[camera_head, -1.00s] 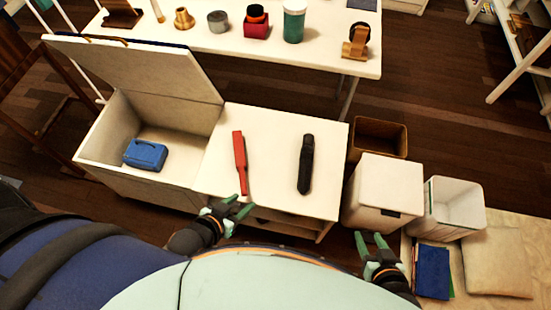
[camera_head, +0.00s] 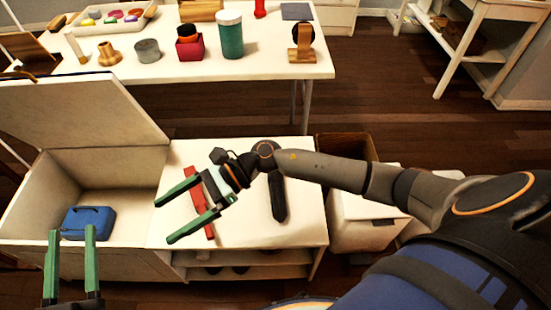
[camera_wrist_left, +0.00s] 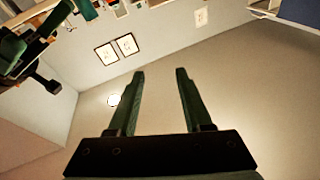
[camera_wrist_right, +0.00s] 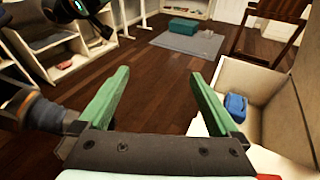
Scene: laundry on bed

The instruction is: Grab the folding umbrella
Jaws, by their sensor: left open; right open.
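A black, elongated object that looks like the folding umbrella (camera_head: 279,202) lies on the white cabinet top (camera_head: 302,215). Its upper end is hidden under my right wrist. A slim red object (camera_head: 195,180) lies to its left, partly behind my right gripper. My right gripper (camera_head: 163,222) is open and empty, reaching across above the cabinet top with its fingers pointing left, past both objects. My left gripper (camera_head: 72,235) is open and empty at the lower left, in front of the open box. The left wrist view shows only wall and ceiling between its fingers.
A white box with a raised lid (camera_head: 80,110) stands left of the cabinet top and holds a blue case (camera_head: 88,222). Bins (camera_head: 365,232) stand to the right. A table (camera_head: 270,65) with jars and small items stands behind, across a strip of wooden floor.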

